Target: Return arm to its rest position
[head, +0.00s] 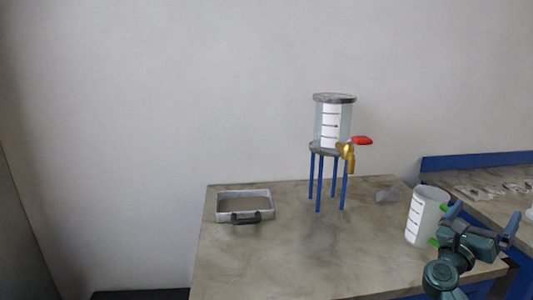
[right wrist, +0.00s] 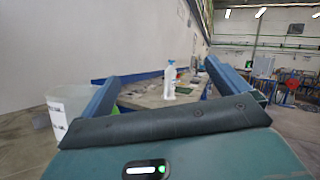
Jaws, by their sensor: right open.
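My right gripper (head: 486,211) is at the lower right of the head view, with its two blue fingers spread apart and nothing between them. A white graduated container (head: 422,216) stands upright on the table just left of the gripper. Small green parts show at its right side, partly behind my gripper. In the right wrist view the container (right wrist: 66,108) is at the left, outside the left finger. My left gripper is not in view.
A clear vessel (head: 333,125) with a brass tap and red handle stands on blue legs on the table (head: 270,265). A grey tray (head: 244,206) lies at the left. A second blue-edged bench (head: 478,180) stands at the right. The table's front middle is clear.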

